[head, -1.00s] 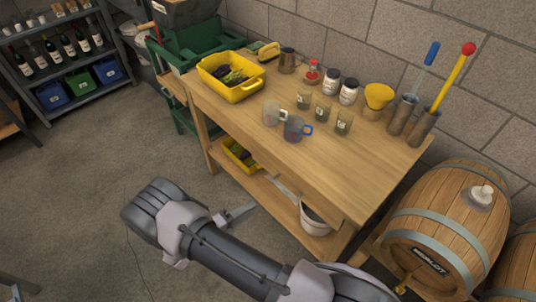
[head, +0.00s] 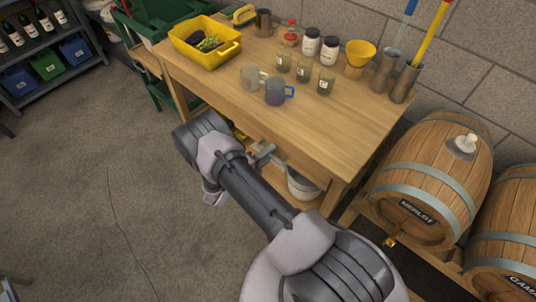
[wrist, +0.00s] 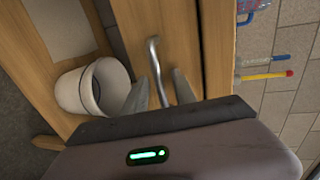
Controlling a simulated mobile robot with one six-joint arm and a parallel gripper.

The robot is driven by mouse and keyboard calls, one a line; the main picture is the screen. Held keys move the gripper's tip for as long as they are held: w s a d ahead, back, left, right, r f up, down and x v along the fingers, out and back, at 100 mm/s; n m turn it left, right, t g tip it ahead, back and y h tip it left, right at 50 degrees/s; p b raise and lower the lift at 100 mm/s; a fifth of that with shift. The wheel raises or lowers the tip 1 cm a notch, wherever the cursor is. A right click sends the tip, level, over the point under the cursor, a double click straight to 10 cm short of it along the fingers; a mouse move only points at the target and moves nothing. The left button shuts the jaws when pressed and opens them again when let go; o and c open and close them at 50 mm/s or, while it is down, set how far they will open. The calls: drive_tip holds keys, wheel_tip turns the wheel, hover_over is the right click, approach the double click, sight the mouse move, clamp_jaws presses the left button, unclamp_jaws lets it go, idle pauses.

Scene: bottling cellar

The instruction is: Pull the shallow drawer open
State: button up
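The shallow drawer is in the workbench, under the top; its wooden front (wrist: 178,30) fills the middle of the wrist view and looks closed. A bent metal bar handle (wrist: 153,52) stands out from it. My gripper (wrist: 160,88) is at the handle, its two grey fingers apart with the bar between them. I see no clear grip on the bar, and its near end is hidden by my gripper body. In the head view my gripper (head: 264,155) is at the bench's front side, and my arm hides much of the drawer area.
The workbench top (head: 330,125) holds a yellow crate (head: 212,62) of grapes, mugs, jars and a yellow funnel (head: 360,52). A white bucket (head: 302,186) stands on the lower shelf, also in the wrist view (wrist: 92,88). Barrels (head: 425,170) stand right. Floor at left is clear.

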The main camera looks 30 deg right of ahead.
clamp_jaws()
idle(1.4)
